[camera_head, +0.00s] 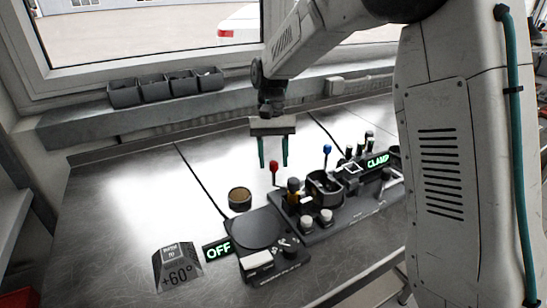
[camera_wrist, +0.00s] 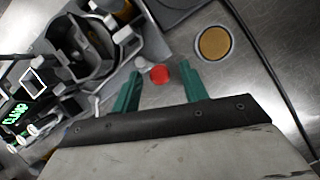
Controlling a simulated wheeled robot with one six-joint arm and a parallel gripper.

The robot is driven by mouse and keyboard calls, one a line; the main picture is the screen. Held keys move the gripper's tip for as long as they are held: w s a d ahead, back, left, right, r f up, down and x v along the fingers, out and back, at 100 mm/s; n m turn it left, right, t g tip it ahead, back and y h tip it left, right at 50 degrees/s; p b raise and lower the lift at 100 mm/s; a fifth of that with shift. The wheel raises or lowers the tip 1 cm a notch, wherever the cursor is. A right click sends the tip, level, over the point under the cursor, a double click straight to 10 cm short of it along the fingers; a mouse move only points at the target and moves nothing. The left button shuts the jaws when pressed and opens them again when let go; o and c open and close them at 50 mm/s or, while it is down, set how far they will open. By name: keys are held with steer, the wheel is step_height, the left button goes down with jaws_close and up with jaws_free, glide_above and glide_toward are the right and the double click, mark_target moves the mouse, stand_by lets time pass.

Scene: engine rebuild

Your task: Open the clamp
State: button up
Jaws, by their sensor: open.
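The clamp fixture is a dark grey base with a round holder (camera_head: 323,187) and a lit green CLAMP sign (camera_head: 377,161). The holder (camera_wrist: 78,45) and the sign (camera_wrist: 15,118) also show at the left of the wrist view.
A dark round plate unit (camera_head: 255,228) with a green OFF sign (camera_head: 217,249) sits left of the fixture. A brown-topped round part (camera_head: 240,198) and a +60° block (camera_head: 177,266) stand on the metal bench. Grey bins (camera_head: 152,87) line the back ledge. The bench's left is clear.

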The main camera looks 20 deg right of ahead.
steer(key=v, duration=0.7)
steer(key=shift+r, duration=0.25)
steer(key=shift+w, duration=0.1)
steer(key=s+d+n+t, duration=0.1)
steer(key=s+d+t, duration=0.2)
steer(key=s, duration=1.3)
steer(key=s+d+r+n+t, duration=0.1)
steer(key=s+d+t, duration=0.2)
steer(key=s, duration=1.4)
steer(key=shift+s+d+r+h, duration=0.3)
steer(key=shift+d+h, duration=0.1)
steer(key=shift+d, duration=0.7)
